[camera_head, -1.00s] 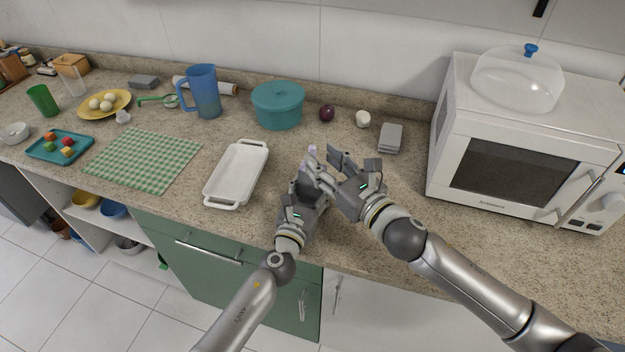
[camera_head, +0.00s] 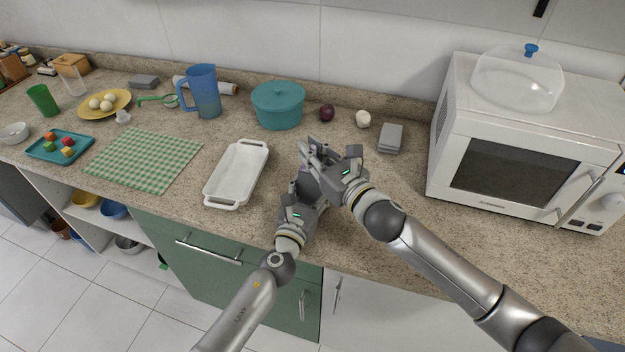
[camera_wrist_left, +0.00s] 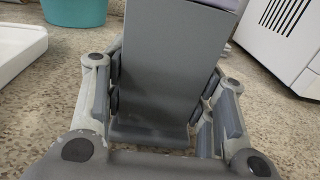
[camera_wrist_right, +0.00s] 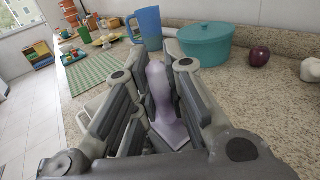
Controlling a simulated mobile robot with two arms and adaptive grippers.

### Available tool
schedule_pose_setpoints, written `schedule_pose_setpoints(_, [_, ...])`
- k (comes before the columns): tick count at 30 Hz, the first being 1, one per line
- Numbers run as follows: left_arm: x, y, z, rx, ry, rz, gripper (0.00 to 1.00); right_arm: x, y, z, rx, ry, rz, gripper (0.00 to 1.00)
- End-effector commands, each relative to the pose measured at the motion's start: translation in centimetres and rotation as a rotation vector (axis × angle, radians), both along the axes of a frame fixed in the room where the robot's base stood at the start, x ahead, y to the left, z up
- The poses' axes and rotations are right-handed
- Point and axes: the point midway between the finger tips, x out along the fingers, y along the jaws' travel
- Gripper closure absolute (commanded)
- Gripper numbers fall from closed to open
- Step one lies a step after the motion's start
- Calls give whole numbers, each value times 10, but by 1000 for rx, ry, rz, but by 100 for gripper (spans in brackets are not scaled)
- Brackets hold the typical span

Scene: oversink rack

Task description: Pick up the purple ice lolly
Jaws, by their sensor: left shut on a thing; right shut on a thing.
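The purple ice lolly (camera_wrist_right: 162,95), pale lilac with a wider lower end, stands between the fingers of my right gripper (camera_head: 318,158) in the right wrist view. That gripper is shut on it. My left gripper (camera_head: 305,190) is just below, close against the right one, and is shut too. In the head view the grippers hide the lolly.
A white baking dish (camera_head: 237,175) lies just left of the grippers. Behind are a teal pot (camera_head: 278,106), a purple onion (camera_head: 327,113), a garlic bulb (camera_head: 363,119) and a grey box (camera_head: 390,138). A microwave (camera_head: 520,150) stands at right. The counter between is clear.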

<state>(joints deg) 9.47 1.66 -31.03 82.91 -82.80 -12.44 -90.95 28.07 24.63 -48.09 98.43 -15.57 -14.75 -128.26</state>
Motion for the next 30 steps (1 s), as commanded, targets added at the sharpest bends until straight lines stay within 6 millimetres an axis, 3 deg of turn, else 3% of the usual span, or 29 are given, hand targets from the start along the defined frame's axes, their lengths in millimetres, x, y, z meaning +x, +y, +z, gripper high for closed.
schedule_pose_setpoints(10, [0,0,0,0,0,1,74,0,0,1,0,-1,0,100])
schedule_pose_setpoints(14, [0,1,0,0,1,1,74,1,-1,10,1,-6,1,100])
schedule_pose_setpoints(20, [0,0,0,0,1,1,74,1,0,49,-2,-13,2,100])
schedule_pose_setpoints(30, [0,0,-1,0,1,0,74,0,0,132,-1,-8,0,100])
